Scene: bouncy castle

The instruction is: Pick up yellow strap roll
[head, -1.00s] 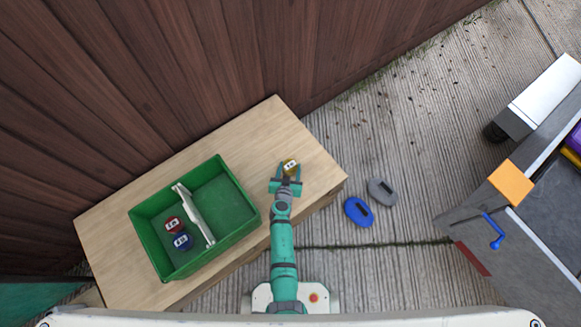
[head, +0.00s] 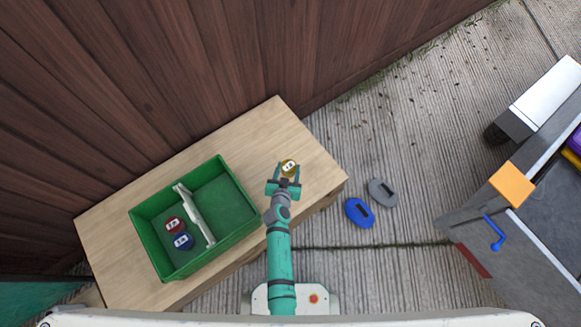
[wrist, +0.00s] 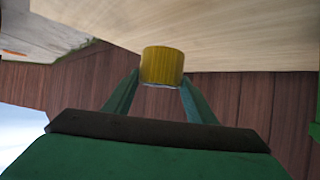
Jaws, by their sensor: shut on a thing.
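The yellow strap roll (head: 288,168) is between the fingertips of my gripper (head: 287,172), over the right part of the wooden table. In the wrist view the yellow strap roll (wrist: 162,65) shows as a short yellow cylinder with a finger on each side. My gripper (wrist: 160,85) is shut on it. The table top shows beyond the roll in the wrist view; I cannot tell exactly how high the roll is above it.
A green crate (head: 247,226) with a white handle stands on the table (head: 260,130), left of my arm. It holds a red roll (head: 174,225) and a blue roll (head: 183,241). Blue (head: 359,212) and grey (head: 382,193) oval objects lie on the ground to the right. A wooden fence (head: 180,70) stands behind.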

